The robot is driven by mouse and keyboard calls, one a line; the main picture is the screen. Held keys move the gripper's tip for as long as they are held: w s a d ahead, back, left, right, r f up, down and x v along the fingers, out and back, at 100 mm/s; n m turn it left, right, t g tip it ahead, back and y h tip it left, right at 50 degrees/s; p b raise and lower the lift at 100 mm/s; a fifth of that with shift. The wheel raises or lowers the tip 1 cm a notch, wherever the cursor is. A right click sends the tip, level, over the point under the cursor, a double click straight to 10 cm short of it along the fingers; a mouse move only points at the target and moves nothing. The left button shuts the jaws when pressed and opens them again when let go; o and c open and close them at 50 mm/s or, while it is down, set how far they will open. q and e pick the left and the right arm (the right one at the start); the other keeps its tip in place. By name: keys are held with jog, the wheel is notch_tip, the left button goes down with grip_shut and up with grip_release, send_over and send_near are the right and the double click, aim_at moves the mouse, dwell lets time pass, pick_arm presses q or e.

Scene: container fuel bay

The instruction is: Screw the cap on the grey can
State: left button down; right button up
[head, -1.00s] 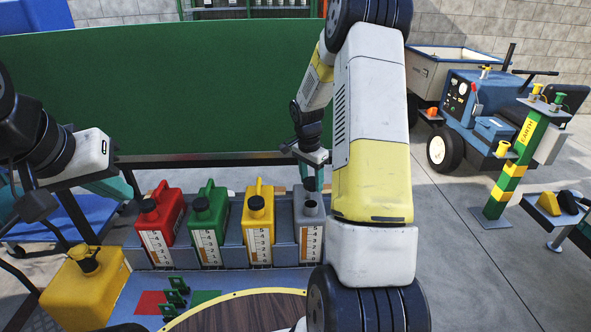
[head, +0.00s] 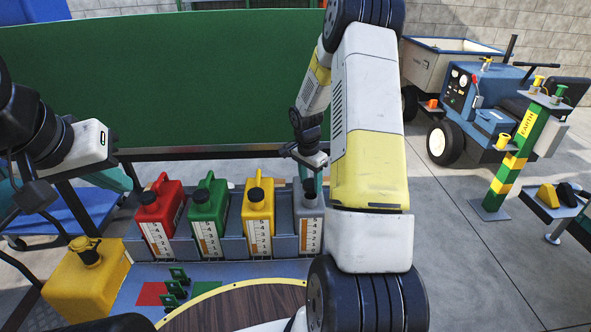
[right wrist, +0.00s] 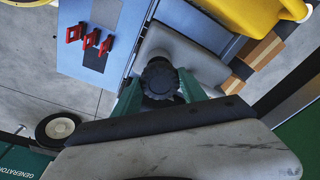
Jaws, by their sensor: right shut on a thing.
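The grey can (head: 308,224) stands at the right end of a row of cans in a grey rack. My right gripper (head: 309,180) is over its top, fingers pointing down. In the right wrist view its green fingers are shut on a black ribbed cap (right wrist: 160,81), with the grey can (right wrist: 205,62) just beyond. The cap is at the can's mouth; I cannot tell whether it is seated on the thread. My left gripper (head: 66,188) is at the far left, its teal fingers apart, away from the grey can and apparently empty.
Red (head: 160,215), green (head: 207,220) and yellow (head: 258,215) cans stand left of the grey one. A larger yellow can (head: 85,280) is at the front left. A green panel (head: 200,80) rises behind. A green-yellow earth post (head: 512,165) stands at right.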

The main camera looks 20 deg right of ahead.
jog(key=shift+f, duration=1.4)
dwell(0.7)
jog(key=m, duration=0.5)
jog(key=shift+a+g, duration=0.1)
jog(key=shift+g, duration=0.2)
jog(key=m, duration=0.7)
jog(key=shift+m+g, duration=0.3)
jog(key=shift+g, duration=0.1)
jog(key=m, duration=0.5)
jog(key=shift+f+y, duration=0.1)
jog(key=shift+y, duration=0.2)
jog(key=m, duration=0.4)
jog(key=shift+s+m+g+y, duration=0.1)
jog(key=shift+m+g+y, duration=0.2)
jog(key=m, duration=0.7)
jog(key=shift+f+m+y, duration=0.1)
jog(key=shift+m+y, duration=0.2)
jog(key=shift+y, duration=0.1)
